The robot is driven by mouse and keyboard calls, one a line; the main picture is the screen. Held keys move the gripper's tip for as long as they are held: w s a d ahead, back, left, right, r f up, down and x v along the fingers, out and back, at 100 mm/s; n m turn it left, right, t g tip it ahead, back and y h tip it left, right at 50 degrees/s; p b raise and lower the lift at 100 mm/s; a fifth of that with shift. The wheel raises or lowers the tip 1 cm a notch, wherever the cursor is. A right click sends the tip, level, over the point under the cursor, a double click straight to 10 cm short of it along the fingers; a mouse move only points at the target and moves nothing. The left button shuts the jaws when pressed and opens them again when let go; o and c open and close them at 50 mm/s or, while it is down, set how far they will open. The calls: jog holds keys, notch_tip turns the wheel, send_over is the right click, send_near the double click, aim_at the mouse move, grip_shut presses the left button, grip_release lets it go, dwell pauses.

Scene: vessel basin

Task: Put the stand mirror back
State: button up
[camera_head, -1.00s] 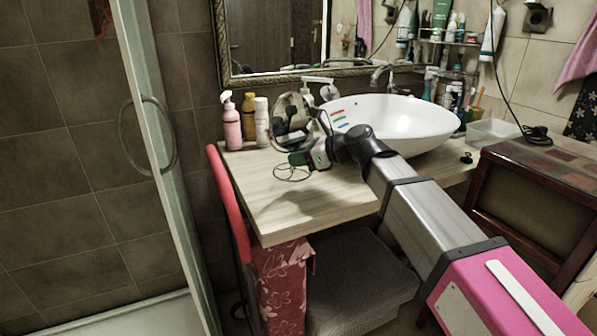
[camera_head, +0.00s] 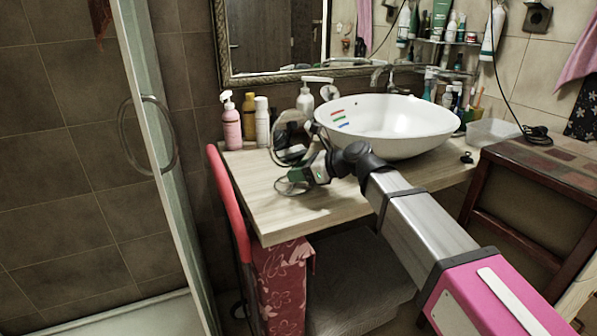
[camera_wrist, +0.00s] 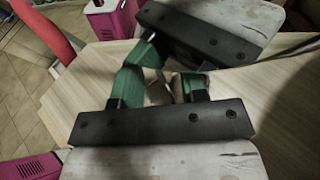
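The stand mirror has a round mirror head (camera_head: 290,138) above a thin wire-like round base (camera_head: 291,187) in the head view. It is near the left end of the wooden counter, left of the basin. My gripper (camera_head: 312,171) is at the mirror's stem, between head and base. In the wrist view, the green fingers (camera_wrist: 159,86) are closed around a small greyish piece, which appears to be the stem. The mirror looks roughly upright. I cannot tell whether its base touches the counter.
A pink bottle (camera_head: 231,124), an amber bottle (camera_head: 248,118) and white bottles stand behind on the counter (camera_head: 262,205). The white basin (camera_head: 400,125) is right of the mirror. A red chair-like frame (camera_head: 228,200) borders the counter's left side. The counter's front left is clear.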

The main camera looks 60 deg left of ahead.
jog(key=shift+r, duration=0.15)
jog(key=v, duration=1.2)
jog(key=shift+s+d, duration=0.1)
jog(key=shift+d, duration=0.05)
dwell(0.3)
